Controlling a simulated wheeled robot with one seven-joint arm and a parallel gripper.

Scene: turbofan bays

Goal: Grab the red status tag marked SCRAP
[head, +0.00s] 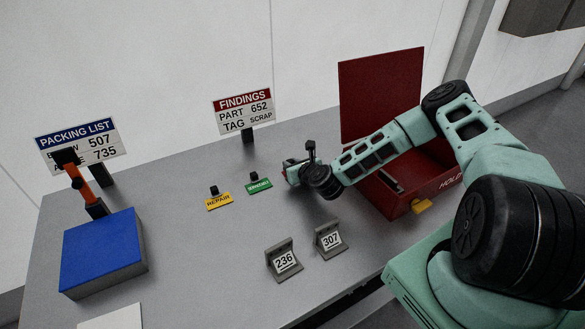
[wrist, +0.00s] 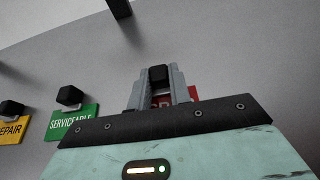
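The red tag (wrist: 194,92) lies under my gripper in the wrist view. Only parts of its red plate and a bit of white lettering show, and the rest is hidden by the fingers and the gripper body. Its black knob (wrist: 159,76) stands between the two fingers. My gripper (wrist: 160,82) has one finger on each side of this knob, with no clear gap showing; I cannot tell whether they press on it. In the head view my gripper (head: 291,172) is low over the table, right of the green tag, and the red tag is hidden there.
A green SERVICEABLE tag (head: 260,186) and a yellow REPAIR tag (head: 220,202) lie to the left. Number stands 236 (head: 284,260) and 307 (head: 328,240) are in front. A red open-lidded box (head: 440,188) stands right, a blue block (head: 102,250) left. A FINDINGS sign (head: 243,110) reads SCRAP.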

